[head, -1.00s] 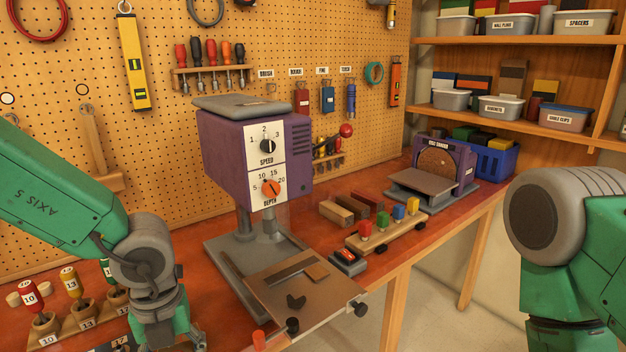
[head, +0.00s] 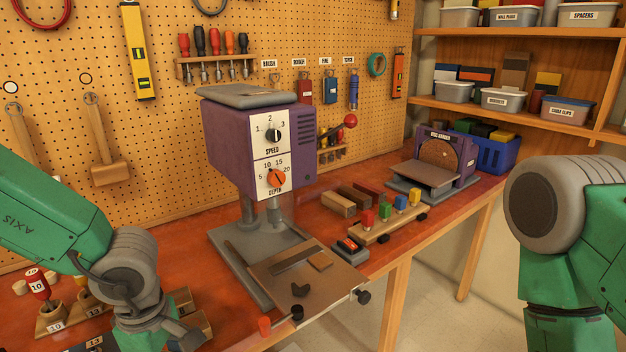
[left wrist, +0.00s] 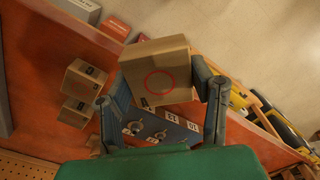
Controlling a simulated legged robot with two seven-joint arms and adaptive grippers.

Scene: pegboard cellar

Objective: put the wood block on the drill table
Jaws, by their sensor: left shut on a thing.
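The wood block (left wrist: 158,72), with a red circle drawn on its face, is held between the two fingers of my left gripper (left wrist: 160,82) in the left wrist view. In the head view my left wrist hangs low at the bottom left; its fingertips and the held block cannot be made out there. The drill table (head: 335,281) is a brown plate in front of the purple drill press (head: 240,140), to the right of my left wrist. On it lie a dark strip, a small wooden piece and a dark knob-like piece. My right gripper is out of view.
Other wooden blocks (left wrist: 84,77) sit on the red bench near the held block. A numbered bit rack (head: 57,320) stands at the bottom left. A red-and-grey box (head: 349,248), a small peg cart (head: 388,224) and a disc sander (head: 440,165) lie right of the drill.

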